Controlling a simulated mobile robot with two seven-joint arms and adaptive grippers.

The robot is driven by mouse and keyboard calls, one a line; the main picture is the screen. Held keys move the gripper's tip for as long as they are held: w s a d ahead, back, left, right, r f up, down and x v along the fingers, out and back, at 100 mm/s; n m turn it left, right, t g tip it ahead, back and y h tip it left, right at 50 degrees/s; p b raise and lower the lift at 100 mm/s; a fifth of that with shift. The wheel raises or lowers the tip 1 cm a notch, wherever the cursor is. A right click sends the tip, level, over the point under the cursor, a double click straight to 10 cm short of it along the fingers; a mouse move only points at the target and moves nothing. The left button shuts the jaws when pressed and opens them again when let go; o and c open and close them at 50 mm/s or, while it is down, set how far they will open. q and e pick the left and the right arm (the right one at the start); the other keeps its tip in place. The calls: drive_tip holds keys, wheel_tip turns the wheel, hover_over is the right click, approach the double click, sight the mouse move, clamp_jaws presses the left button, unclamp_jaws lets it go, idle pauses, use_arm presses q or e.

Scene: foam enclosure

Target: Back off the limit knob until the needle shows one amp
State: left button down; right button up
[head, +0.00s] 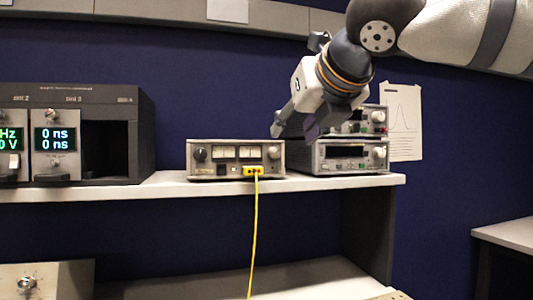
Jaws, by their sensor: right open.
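A small beige power supply (235,174) stands on the shelf with two light meters (237,152) in its upper front. A dark knob (200,154) is at its left, and a lighter knob (273,153) is at its right. The needles and scale marks are too small to read, and I cannot tell which knob is the limit knob. A yellow plug (253,171) sits in its front. My right gripper (292,134) is open, above and right of the supply, by its right knob; I see no contact. My left gripper is not in view.
A yellow cable (255,235) hangs from the plug over the shelf edge. Stacked instruments (340,158) stand right of the supply, partly behind my gripper. A dark rack (137,130) with digital displays is at the left. Bare shelf (165,184) lies between rack and supply.

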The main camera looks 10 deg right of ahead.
sight(276, 153)
drive_tip(key=x, duration=1)
drive_tip(key=shift+s, duration=0.1)
clamp_jaws()
